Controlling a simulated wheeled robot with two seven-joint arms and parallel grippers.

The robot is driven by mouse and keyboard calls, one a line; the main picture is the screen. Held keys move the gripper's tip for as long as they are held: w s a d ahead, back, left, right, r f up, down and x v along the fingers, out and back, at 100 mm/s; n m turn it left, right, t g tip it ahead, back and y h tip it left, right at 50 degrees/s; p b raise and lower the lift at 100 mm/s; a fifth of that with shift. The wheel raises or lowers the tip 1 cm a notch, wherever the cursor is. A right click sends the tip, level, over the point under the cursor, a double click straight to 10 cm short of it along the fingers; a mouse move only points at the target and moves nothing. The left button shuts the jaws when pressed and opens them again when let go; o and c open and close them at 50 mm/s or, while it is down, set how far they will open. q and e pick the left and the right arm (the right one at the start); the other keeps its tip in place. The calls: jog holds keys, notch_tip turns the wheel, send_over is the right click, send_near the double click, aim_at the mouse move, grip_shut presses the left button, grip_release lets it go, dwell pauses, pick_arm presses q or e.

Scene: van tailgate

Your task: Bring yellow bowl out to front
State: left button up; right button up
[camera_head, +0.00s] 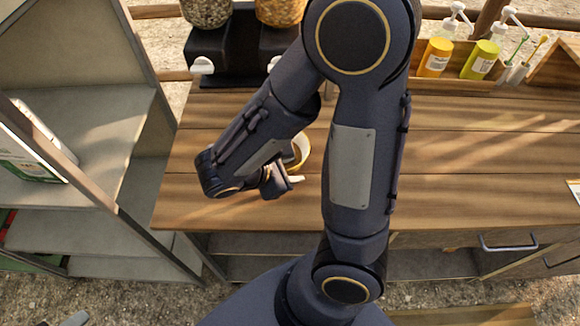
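The yellow bowl (302,150) is on the wooden counter, mostly hidden behind my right arm; only part of its yellow rim and pale inside shows. My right gripper (290,181) is low over the counter, just in front of the bowl in the picture. One pale fingertip shows, pointing right. The rest of the gripper is hidden by its own wrist, so I cannot tell whether it is open or touches the bowl. My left gripper cannot be made out.
The wooden counter (455,150) is clear on the right, with drawers below. Dispensers on a black stand (215,55) are at the back left. A grey shelf unit (95,120) borders the left.

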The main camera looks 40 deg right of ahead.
jog(key=shift+a+r, duration=0.1)
jog(key=shift+r, duration=0.05)
jog(key=p+v, duration=0.1)
jog(key=v, duration=0.6)
jog(key=shift+a+r, duration=0.15)
jog(key=shift+a, duration=0.1)
